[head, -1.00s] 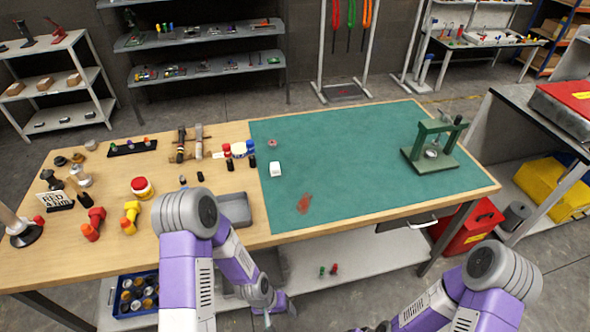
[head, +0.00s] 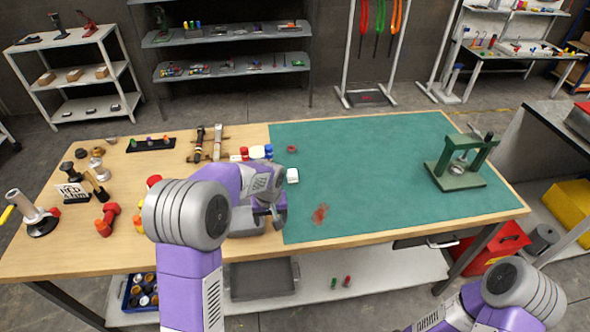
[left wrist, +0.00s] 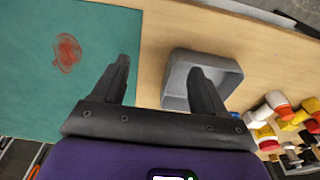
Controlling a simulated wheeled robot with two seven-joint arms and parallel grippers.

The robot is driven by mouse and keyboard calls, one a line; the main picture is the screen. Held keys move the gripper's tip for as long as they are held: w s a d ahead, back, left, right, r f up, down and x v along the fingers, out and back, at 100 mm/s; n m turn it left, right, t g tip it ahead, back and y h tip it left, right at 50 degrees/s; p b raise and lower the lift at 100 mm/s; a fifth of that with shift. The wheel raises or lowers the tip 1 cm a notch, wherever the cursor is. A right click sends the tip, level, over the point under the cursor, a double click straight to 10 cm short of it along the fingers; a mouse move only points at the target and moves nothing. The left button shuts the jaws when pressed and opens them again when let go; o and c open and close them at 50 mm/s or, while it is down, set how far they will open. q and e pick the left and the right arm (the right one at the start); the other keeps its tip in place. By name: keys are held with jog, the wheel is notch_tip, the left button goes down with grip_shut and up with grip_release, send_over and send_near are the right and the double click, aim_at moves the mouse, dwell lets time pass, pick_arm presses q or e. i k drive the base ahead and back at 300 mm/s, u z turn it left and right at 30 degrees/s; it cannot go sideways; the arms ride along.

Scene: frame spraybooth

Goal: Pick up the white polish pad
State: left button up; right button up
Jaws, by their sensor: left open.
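A small white block-like thing (head: 292,175), which looks like the white polish pad, lies on the left part of the green mat (head: 380,160) in the head view. My left gripper (head: 278,214) is over the front of the bench, nearer to me than the white pad and apart from it. The pad does not show in that view. My right gripper is out of view; only part of that arm shows at lower right.
A grey tray (left wrist: 168,92) is on the wood beside the mat, partly behind a left finger. A red smear (head: 320,213) marks the mat. A green press (head: 458,165) stands at the mat's right. Dumbbell-like red tools (head: 107,219) and bottles crowd the left. The mat's middle is clear.

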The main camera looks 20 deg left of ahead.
aim_at(293, 175)
jog(key=u, duration=0.1)
jog(key=i, duration=0.85)
jog(key=z, duration=0.1)
